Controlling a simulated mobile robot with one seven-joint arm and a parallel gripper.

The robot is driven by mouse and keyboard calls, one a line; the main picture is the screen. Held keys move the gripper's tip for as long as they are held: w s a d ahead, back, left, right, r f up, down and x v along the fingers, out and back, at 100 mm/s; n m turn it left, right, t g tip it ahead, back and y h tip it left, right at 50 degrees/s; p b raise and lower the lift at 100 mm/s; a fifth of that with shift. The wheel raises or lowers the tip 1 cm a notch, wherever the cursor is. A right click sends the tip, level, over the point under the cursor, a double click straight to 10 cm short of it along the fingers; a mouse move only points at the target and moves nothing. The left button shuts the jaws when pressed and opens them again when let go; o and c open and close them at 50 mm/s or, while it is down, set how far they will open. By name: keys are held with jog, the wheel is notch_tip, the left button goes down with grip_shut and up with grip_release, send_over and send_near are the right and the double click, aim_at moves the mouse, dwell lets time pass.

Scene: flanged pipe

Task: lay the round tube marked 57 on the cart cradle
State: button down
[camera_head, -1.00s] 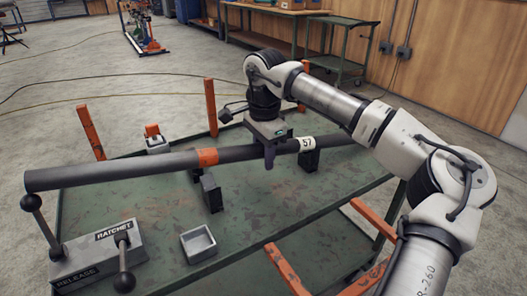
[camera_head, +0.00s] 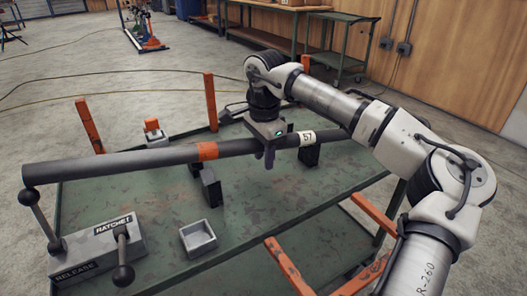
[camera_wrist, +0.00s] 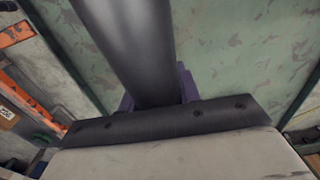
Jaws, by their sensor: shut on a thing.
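The long dark round tube (camera_head: 120,162) has an orange band and a white label marked 57 (camera_head: 307,138). It lies roughly level across the green cart (camera_head: 250,208). My gripper (camera_head: 268,155) is shut on the tube between the band and the label, from above. In the wrist view the tube (camera_wrist: 130,45) runs between the purple fingers (camera_wrist: 157,95). Two black cradle blocks stand on the cart under the tube's line: one left (camera_head: 208,188), one right (camera_head: 309,157). I cannot tell whether the tube touches them. The tube's right end is hidden behind my arm.
A grey ratchet box (camera_head: 97,250) with ball-ended levers stands front left, below the tube's left end. An open grey tray (camera_head: 198,239) lies beside it. Orange posts (camera_head: 210,100) rise at the cart's far edge. Orange bars (camera_head: 288,266) lie at the front right.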

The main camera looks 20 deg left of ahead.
jog(key=shift+s+d+f, duration=0.1)
jog(key=shift+d+f, duration=0.1)
jog(key=shift+f, duration=0.65)
jog(key=c, duration=0.9)
grip_release()
notch_tip(320, 180, up, 15)
jog(key=shift+a+r+p, duration=0.1)
jog(key=shift+p, duration=1)
